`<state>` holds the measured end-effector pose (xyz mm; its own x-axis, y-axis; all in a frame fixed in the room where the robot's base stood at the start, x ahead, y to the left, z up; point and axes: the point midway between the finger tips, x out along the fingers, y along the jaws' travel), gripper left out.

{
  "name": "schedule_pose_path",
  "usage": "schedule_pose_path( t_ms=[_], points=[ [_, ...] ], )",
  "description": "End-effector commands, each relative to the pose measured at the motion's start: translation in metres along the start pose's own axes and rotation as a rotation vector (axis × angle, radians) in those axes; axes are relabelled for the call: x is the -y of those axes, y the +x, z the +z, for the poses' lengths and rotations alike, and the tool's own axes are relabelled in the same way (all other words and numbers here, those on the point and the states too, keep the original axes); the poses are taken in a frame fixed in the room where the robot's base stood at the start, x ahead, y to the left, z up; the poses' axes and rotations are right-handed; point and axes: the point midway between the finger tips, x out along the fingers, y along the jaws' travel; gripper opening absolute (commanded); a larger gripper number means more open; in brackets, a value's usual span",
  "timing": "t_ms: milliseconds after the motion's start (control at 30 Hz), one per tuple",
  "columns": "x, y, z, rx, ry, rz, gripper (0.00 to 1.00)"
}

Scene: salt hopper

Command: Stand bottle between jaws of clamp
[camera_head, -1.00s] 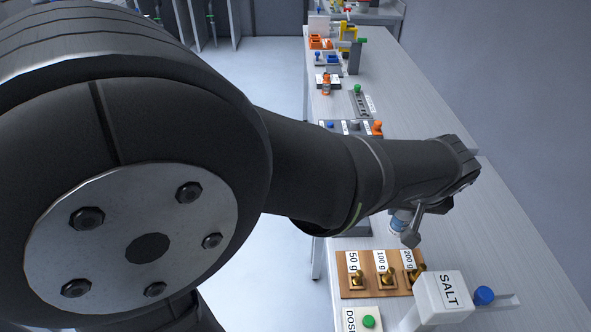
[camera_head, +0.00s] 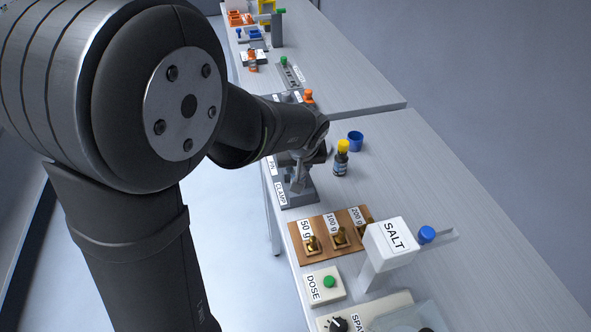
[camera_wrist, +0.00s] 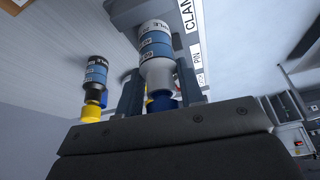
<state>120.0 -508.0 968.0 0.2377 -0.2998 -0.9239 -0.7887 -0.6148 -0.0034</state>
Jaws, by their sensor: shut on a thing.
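My gripper (camera_head: 297,178) points down over the grey clamp (camera_head: 301,199), beside its CLAMP label. In the wrist view my gripper (camera_wrist: 160,92) is shut on a white bottle (camera_wrist: 158,70) with a blue label and blue cap, one finger on each side. The bottle's base end overlaps the grey clamp block (camera_wrist: 125,12) in that view; I cannot tell whether it touches or sits between the jaws. The arm hides the held bottle in the head view. A dark bottle with a yellow cap (camera_head: 341,160) stands apart, right of the clamp; it also shows in the wrist view (camera_wrist: 95,80).
A blue cup (camera_head: 356,141) stands behind the dark bottle. A wooden board (camera_head: 325,226) with brass weights lies in front of the clamp, near the SALT hopper (camera_head: 392,243) and DOSE button box (camera_head: 323,287).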

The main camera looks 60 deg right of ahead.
Motion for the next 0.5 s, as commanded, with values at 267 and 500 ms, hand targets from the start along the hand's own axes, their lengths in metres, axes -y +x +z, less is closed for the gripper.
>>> schedule_pose_path(
  t_ms=[267, 500],
  points=[
    [0.000, 0.024, 0.010, 0.000, 0.001, 0.000, 0.11],
    [0.000, 0.026, 0.011, 0.000, 0.002, 0.000, 0.11]
  ],
)
